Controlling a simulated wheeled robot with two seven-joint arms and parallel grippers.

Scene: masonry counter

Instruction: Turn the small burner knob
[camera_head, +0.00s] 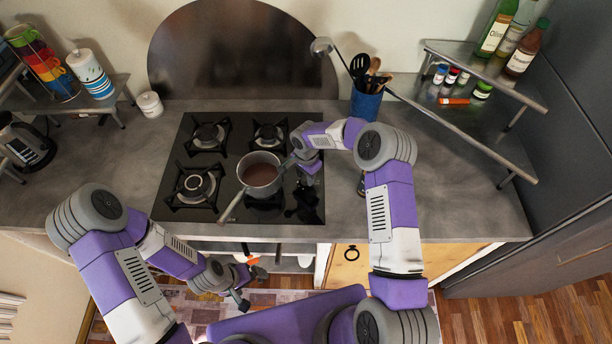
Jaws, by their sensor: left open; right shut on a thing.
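The black gas cooktop (240,140) is set in the grey counter, with several burners on it. A saucepan (261,176) of brown liquid sits over the front right burner, its long handle pointing toward the front left. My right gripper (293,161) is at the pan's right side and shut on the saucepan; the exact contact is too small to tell. The front left burner (196,186) is uncovered. My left gripper (246,288) is open and empty, low in front of the counter edge. I cannot make out the small burner knob clearly.
A blue utensil holder (366,103) stands behind my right arm. A ladle (321,46) shows beside it. Shelves with bottles (497,32) are at right.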

